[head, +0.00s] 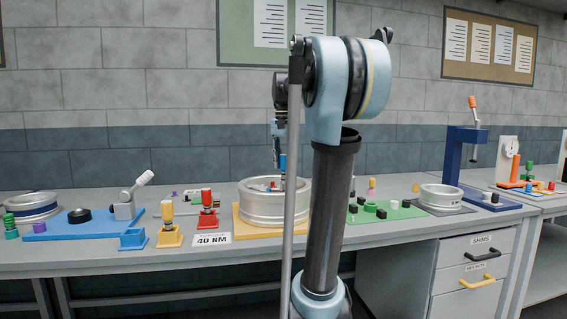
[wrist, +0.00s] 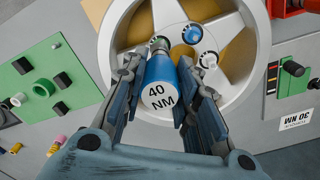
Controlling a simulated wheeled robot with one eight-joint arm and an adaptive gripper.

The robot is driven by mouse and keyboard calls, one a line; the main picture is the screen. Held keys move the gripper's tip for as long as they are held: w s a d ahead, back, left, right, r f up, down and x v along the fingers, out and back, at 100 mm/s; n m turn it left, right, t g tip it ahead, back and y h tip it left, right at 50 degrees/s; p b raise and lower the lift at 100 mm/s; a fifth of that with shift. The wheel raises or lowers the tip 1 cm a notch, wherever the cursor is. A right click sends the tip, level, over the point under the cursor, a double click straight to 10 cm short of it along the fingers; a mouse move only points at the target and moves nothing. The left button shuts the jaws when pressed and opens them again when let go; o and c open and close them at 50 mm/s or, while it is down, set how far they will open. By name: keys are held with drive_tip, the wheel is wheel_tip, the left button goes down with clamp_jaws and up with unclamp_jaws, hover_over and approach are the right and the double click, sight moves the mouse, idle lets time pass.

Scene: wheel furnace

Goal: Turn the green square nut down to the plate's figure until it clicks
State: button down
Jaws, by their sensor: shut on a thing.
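My gripper (wrist: 168,66) is shut on a blue torque tool (wrist: 159,96) marked 40 NM. The tool's metal socket end points at the silver spoked wheel (head: 262,212), which also fills the top of the wrist view (wrist: 112,40). The socket end is at the hub area; I cannot tell whether it sits on a nut. A blue round cap (wrist: 192,34) shows beside the tool. The plate (head: 212,239) reads 40 NM in the head view.
Left of the wheel stand a yellow-handled tool (head: 168,215) and a red-handled tool (head: 207,200). A green board (head: 397,212) with pegs and a smaller metal ring (head: 442,197) lie to the right. My arm hides part of the bench.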

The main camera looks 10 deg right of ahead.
drive_tip(key=shift+f, duration=0.45)
idle(0.5)
drive_tip(key=c, duration=1.2)
unclamp_jaws()
